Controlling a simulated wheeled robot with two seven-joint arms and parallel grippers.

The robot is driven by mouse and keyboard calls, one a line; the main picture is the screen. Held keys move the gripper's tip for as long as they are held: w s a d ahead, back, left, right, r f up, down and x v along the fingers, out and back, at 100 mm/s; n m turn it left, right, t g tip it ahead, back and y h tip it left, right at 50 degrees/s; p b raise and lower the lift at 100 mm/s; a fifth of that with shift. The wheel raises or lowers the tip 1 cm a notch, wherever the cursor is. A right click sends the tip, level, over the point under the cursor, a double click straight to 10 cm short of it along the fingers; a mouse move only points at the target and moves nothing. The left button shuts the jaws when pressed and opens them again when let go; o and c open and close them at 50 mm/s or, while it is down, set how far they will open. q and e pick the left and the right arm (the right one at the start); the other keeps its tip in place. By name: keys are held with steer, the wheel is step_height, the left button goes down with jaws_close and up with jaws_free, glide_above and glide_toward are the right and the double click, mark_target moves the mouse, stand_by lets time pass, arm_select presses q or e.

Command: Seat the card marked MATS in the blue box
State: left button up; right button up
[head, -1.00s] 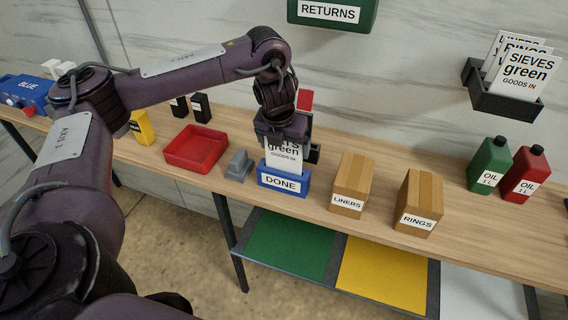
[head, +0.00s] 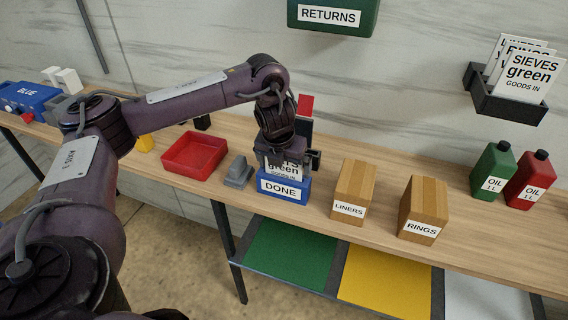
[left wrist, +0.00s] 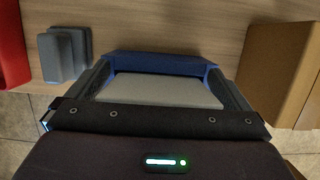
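The card (head: 284,172) is white with dark print. My left gripper (head: 286,155) is right above the box, shut on the card. In the left wrist view the card (left wrist: 160,90) spans between the two fingers, with the blue box (left wrist: 160,62) behind it. My right gripper is out of view.
A grey block (head: 239,172) and red tray (head: 195,154) stand left of the box. Wooden boxes marked LINERS (head: 353,190) and RINGS (head: 424,208) stand to the right. A dark wall rack (head: 505,103) holds other cards. A green RETURNS bin (head: 333,17) hangs above.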

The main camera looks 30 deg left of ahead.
arm_select(q)
steer(key=p+v, duration=0.6)
steer(key=v, duration=0.6)
steer(key=shift+r, duration=0.15)
steer(key=shift+d, duration=0.15)
